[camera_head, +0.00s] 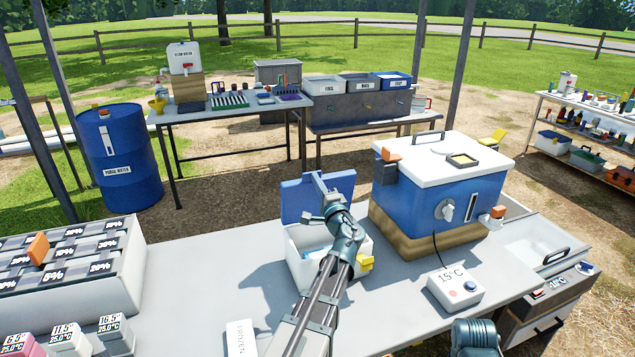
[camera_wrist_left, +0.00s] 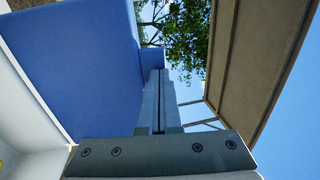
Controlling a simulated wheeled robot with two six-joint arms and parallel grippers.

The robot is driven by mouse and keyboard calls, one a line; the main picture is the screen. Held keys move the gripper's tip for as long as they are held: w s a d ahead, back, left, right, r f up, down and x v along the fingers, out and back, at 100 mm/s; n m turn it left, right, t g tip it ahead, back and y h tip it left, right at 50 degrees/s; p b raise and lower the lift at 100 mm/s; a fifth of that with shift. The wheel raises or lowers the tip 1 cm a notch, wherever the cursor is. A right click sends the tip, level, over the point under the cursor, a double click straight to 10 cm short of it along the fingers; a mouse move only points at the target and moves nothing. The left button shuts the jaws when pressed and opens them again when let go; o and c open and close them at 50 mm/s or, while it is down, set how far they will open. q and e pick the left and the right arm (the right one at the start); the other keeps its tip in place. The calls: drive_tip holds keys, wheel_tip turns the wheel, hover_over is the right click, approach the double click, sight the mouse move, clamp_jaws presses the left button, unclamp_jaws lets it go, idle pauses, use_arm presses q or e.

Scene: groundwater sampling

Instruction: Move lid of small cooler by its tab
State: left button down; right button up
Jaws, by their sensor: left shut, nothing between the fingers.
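The small cooler (camera_head: 297,262) is a white box on the grey table, with its blue lid (camera_head: 292,197) standing raised at its back edge. My left gripper (camera_head: 318,184) is over the cooler, in front of the lid, with its fingers shut and nothing between them. In the left wrist view the lid (camera_wrist_left: 75,65) fills the left, and a blue tab (camera_wrist_left: 152,58) juts from its edge beside the tips of my left gripper (camera_wrist_left: 156,75). I cannot tell whether they touch. My arm hides part of the cooler. My right gripper is not in view.
A large blue cooler (camera_head: 425,205) with a white lid stands close on the right, with a 15°C controller box (camera_head: 455,287) before it. A grey sample rack (camera_head: 125,262) is at the left. The table between rack and small cooler is mostly clear.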

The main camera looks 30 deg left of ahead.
use_arm(q)
drive_tip(key=shift+g+h, duration=0.3)
drive_tip(key=shift+g, duration=0.2)
drive_tip(key=p+x, duration=0.1)
drive_tip(key=x, duration=0.2)
drive_tip(key=p+x, duration=0.1)
drive_tip(key=x, duration=0.1)
drive_tip(key=shift+w+r+p, duration=0.1)
drive_tip(key=shift+r+p, duration=0.2)
drive_tip(key=shift+r, duration=0.05)
drive_tip(key=shift+w+a, duration=0.25)
drive_tip(key=shift+a, duration=0.05)
drive_tip(key=shift+s, duration=0.1)
drive_tip(key=r+p+v, duration=0.1)
drive_tip(key=r+v, duration=0.2)
drive_tip(key=v, duration=1)
drive_tip(key=shift+s+d+p, duration=0.3)
drive_tip(key=shift+s+d, duration=0.05)
drive_tip(key=shift+f, duration=0.15)
